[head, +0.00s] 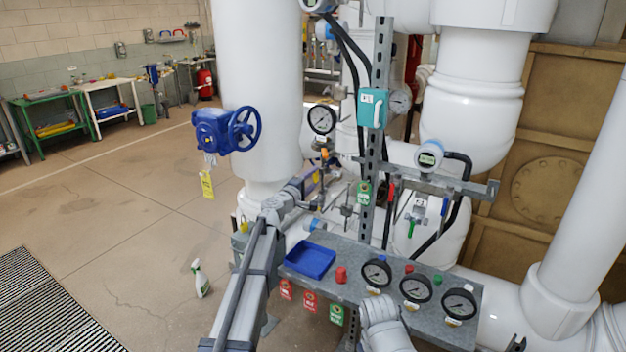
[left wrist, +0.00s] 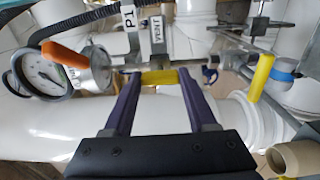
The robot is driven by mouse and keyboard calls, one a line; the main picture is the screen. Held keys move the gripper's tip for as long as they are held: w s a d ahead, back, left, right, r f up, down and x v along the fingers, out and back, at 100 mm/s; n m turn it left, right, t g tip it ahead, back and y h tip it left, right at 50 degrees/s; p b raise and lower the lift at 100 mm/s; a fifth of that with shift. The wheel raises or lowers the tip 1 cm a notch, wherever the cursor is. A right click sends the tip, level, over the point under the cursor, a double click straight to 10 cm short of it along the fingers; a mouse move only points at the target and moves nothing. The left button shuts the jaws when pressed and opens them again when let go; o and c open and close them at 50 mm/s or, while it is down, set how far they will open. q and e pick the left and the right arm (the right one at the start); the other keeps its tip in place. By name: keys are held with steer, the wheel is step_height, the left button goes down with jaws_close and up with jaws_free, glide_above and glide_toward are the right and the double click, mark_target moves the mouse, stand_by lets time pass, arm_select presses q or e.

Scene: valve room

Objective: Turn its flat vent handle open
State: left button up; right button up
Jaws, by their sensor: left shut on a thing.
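The flat yellow vent handle (left wrist: 158,77) lies crosswise between the two fingers of my left gripper (left wrist: 160,84) in the left wrist view. The gripper is shut on it. A white VENT tag (left wrist: 157,35) hangs just above the handle. In the head view my left gripper (head: 313,183) reaches in among the thin pipework below the round pressure gauge (head: 322,119). The handle is too small there to make out clearly. My right gripper is not in view.
An orange lever (left wrist: 64,58) sits at left by the gauge (left wrist: 44,76) and P1 tag (left wrist: 129,17). Another yellow lever (left wrist: 261,77) stands at right. Below the arm, a grey shelf (head: 345,289) carries a blue tray (head: 310,260) and several gauges. A blue handwheel (head: 244,129) is at left.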

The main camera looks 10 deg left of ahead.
arm_select(q)
steer(key=o, duration=1.4)
steer(key=shift+c, duration=0.2)
steer(key=v, duration=0.8)
